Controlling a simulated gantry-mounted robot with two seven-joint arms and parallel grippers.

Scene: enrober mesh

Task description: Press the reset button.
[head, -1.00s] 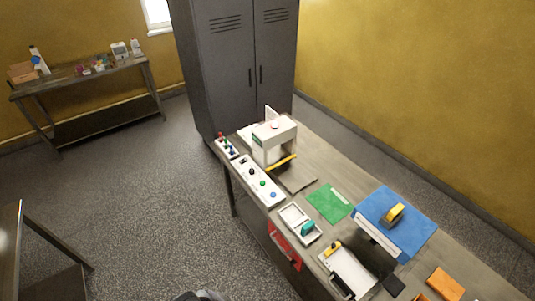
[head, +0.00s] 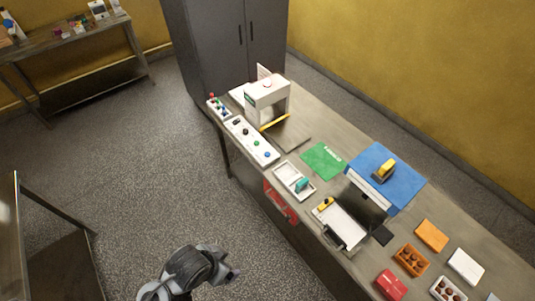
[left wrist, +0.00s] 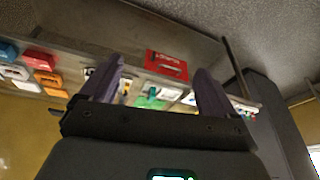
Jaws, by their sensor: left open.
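A long white button panel (head: 240,128) lies along the near edge of the workbench in the head view. It carries a blue button (head: 267,154), a green button (head: 256,143) and dark knobs or buttons. No label is readable, so I cannot tell which is the reset button. My left gripper (left wrist: 160,65) is open and empty, its two purple fingers apart in the left wrist view. In the head view my left arm is low in front of the bench, over the floor and well away from the panel. My right gripper is in neither view.
A white machine (head: 266,98) stands behind the panel. A small panel with coloured knobs (head: 218,108) lies at the bench's far end. A red holder (head: 279,202) hangs on the bench front.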

